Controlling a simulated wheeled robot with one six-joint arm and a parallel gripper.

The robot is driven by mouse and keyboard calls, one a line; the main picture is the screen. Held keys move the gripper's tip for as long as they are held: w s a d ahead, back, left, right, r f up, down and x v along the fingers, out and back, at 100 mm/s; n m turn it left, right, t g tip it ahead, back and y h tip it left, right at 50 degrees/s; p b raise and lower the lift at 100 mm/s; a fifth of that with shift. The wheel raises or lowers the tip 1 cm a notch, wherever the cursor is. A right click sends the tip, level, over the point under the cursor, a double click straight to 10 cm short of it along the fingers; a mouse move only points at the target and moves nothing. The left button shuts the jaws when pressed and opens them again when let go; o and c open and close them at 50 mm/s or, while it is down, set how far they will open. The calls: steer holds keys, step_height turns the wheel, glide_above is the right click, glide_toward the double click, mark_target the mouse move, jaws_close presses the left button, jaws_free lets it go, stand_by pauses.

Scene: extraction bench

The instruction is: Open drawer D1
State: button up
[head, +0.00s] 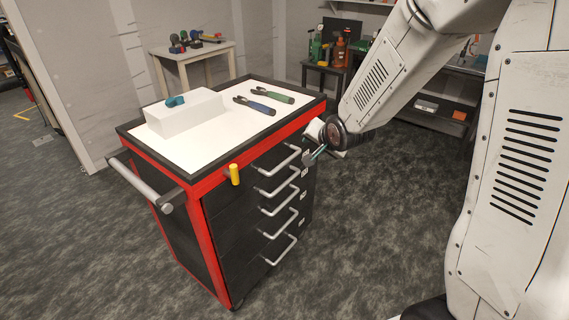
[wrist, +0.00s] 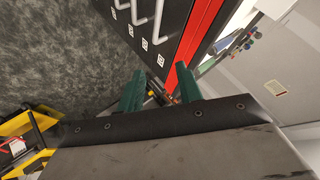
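The red and black tool cart (head: 212,240) has a stack of several black drawers with silver bar handles. All the drawers look shut. The top handle (head: 279,161) is on the uppermost drawer. Small white labels sit beside the handles, but I cannot read which is D1. My gripper (head: 314,157) is near the top right corner of the drawer front, to the right of the top handle and apart from it. In the wrist view my gripper (wrist: 160,84) shows two green fingers spread apart with nothing held between them. Handles (wrist: 158,20) appear beyond the fingers.
A white box (head: 186,115) with a teal object and two pliers-like tools (head: 262,100) lie on the cart top. A yellow cylinder (head: 234,174) is on the front edge, left of the handles. A push bar (head: 139,180) juts out left. The floor before the drawers is clear.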

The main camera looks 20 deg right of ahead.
steer(key=w+a+f+m+t+y, duration=0.25)
steer(key=w+f, duration=0.35)
steer(key=f, duration=0.3)
steer(key=m+t, duration=0.3)
glide_toward(285, 161)
steer(key=w+f, duration=0.1)
steer(key=w, duration=0.1)
steer(key=shift+m+y, duration=0.25)
steer(key=shift+y, duration=0.2)
steer(key=x, duration=0.8)
steer(key=shift+d+f, duration=0.1)
steer(key=shift+f, duration=0.05)
jaws_close()
